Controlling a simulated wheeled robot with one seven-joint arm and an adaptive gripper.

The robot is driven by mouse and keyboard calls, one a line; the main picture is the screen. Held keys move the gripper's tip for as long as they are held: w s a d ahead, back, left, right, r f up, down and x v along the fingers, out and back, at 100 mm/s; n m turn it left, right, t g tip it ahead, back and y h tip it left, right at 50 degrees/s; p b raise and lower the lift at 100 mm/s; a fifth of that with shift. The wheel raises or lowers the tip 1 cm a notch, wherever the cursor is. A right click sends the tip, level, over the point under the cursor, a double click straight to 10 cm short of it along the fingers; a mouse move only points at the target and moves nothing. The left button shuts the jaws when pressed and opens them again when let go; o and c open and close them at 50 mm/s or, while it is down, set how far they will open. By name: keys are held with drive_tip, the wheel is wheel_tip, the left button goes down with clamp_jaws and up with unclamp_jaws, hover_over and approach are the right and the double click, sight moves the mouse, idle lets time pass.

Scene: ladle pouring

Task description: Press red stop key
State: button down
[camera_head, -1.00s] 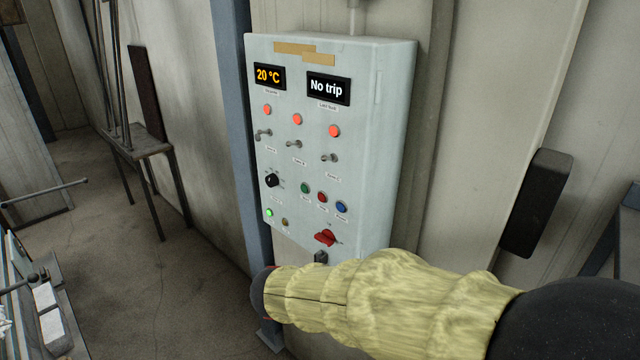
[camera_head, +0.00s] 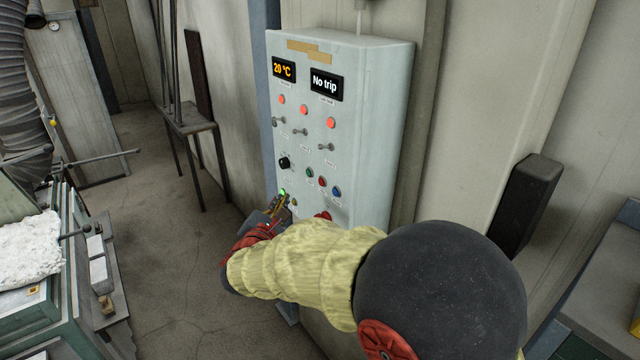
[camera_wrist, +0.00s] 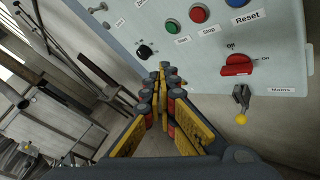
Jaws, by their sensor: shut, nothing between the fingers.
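The red stop key (camera_head: 322,182) is a round button on the grey control panel (camera_head: 345,75), between a green start button (camera_head: 310,172) and a blue reset button (camera_head: 337,191). In the wrist view the red stop key (camera_wrist: 198,14), labelled "Stop", is near the top. My gripper (camera_wrist: 162,68) is shut and empty, its yellow and dark fingers pointing towards the panel. The tips are below and left of the stop key and appear apart from it. In the head view my gripper (camera_head: 281,200) is near the panel's lower left, partly hiding it.
A red Mains rotary switch (camera_wrist: 238,65) and a yellow-tipped lever (camera_wrist: 241,105) are right of my fingers. A black knob (camera_wrist: 145,51) is just left of the tips. A metal stand (camera_head: 190,128) stands left of the panel. Open floor lies between.

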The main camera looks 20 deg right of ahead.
sight(322, 182)
drive_tip(key=w+d+b, duration=0.1)
drive_tip(key=w+d, duration=0.1)
drive_tip(key=d, duration=0.6)
drive_tip(key=shift+w+d, duration=0.2)
drive_tip(key=shift+w, duration=0.15)
drive_tip(key=shift+d+b, duration=0.1)
drive_tip(key=shift+b, duration=0.3)
idle(1.1)
drive_tip(key=shift+w+d+b, duration=0.1)
drive_tip(key=shift+d+b, duration=0.25)
drive_tip(key=shift+b, duration=0.1)
